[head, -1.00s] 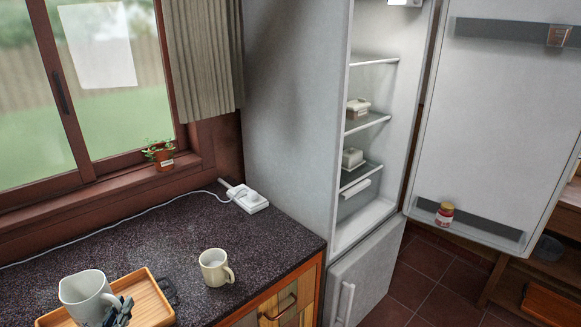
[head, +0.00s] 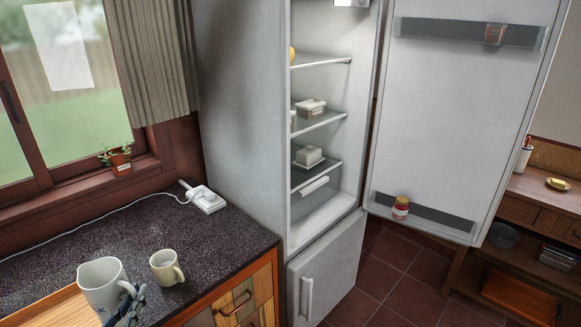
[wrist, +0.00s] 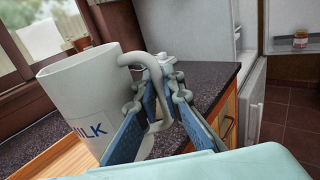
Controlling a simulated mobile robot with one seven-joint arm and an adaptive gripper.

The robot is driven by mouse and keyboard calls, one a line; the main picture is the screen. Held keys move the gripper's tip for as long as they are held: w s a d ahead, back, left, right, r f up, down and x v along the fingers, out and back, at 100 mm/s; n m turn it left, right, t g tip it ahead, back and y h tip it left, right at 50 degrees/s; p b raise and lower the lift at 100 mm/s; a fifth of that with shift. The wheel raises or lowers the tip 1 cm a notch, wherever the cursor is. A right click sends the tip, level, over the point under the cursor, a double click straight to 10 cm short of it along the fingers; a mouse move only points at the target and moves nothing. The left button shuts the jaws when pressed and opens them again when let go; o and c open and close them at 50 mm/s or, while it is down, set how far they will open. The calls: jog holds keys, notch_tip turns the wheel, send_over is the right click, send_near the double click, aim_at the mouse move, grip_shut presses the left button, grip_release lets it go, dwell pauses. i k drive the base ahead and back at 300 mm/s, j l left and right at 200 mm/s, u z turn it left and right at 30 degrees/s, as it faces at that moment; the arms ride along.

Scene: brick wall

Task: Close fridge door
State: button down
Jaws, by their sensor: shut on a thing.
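The fridge door (head: 455,130) stands wide open to the right of the fridge (head: 235,110), showing its inner face with shelf bins. The lit fridge interior has several shelves. My gripper (head: 130,308) is at the lower left in the head view, far from the door. In the wrist view my gripper (wrist: 163,105) is shut on the handle of a white mug (wrist: 85,98) with "MILK" lettering. The mug also shows in the head view (head: 102,284), over the counter area. A strip of the open door's inside shows at the wrist view's upper right.
A cream mug (head: 165,267) stands on the dark counter (head: 110,235) near a white power strip (head: 206,199). A wooden tray (head: 45,305) lies at the front left. A jar (head: 401,208) sits in the door's lower bin. A wooden shelf unit (head: 545,215) stands right of the door. Tiled floor (head: 385,280) is free.

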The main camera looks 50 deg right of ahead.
aim_at(455, 111)
jog(key=k+l+z, duration=0.15)
jog(key=l, duration=0.15)
jog(key=l+z, duration=0.1)
jog(key=l, duration=0.25)
jog(key=k+l+z, duration=0.15)
jog(key=l, duration=0.2)
jog(key=l+z, duration=0.15)
jog(key=l, duration=0.3)
jog(key=l+z, duration=0.15)
jog(key=l, duration=0.25)
jog(key=i+l+z, duration=0.1)
jog(key=l, duration=0.35)
jog(key=i+l+z, duration=0.15)
jog(key=l, duration=0.25)
jog(key=l+z, duration=0.15)
jog(key=l, duration=0.25)
jog(key=i+l+z, duration=0.15)
jog(key=l, duration=0.25)
jog(key=i, duration=0.8)
